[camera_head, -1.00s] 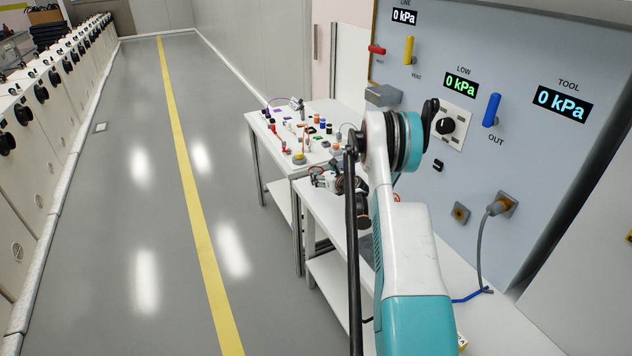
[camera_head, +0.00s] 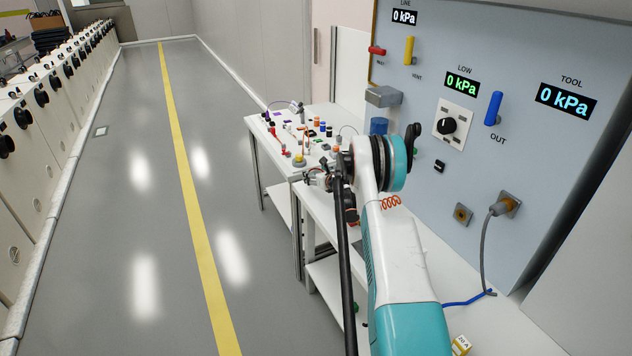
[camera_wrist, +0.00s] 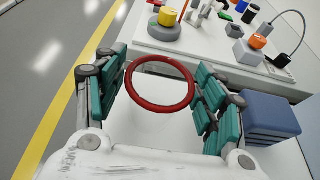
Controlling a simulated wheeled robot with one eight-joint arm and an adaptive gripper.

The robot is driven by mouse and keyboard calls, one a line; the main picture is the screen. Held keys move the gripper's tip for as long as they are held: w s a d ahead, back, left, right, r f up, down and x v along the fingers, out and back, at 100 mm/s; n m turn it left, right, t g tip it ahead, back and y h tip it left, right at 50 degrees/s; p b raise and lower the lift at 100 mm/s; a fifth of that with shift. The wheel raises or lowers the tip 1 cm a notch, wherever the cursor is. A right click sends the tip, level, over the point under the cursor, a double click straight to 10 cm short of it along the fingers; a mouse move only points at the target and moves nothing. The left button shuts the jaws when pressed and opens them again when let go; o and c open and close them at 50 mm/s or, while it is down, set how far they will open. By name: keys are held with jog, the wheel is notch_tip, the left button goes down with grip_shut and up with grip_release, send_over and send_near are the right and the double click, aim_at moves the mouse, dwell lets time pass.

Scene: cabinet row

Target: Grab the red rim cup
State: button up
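In the wrist view the red rim (camera_wrist: 160,84) of the cup shows as a round ring. What shows inside it is white, and I cannot make out the cup's body. My gripper (camera_wrist: 161,85) has its two teal-padded fingers spread on either side of the ring, close to its left and right edges. I cannot tell whether the pads press on it. In the head view my gripper (camera_head: 318,179) is small and reaches over the front left of the near white table. The cup is not clear there, partly hidden by the gripper and arm.
A yellow-topped grey button box (camera_wrist: 167,24) sits on the far table beyond the ring. Blue-grey stacked blocks (camera_wrist: 268,116) stand right of the gripper. A panel with gauges (camera_head: 462,83) rises at the right. The floor at left is clear.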

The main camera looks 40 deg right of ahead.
jog(key=c, duration=0.9)
jog(key=shift+c, duration=0.2)
jog(key=shift+r, duration=0.1)
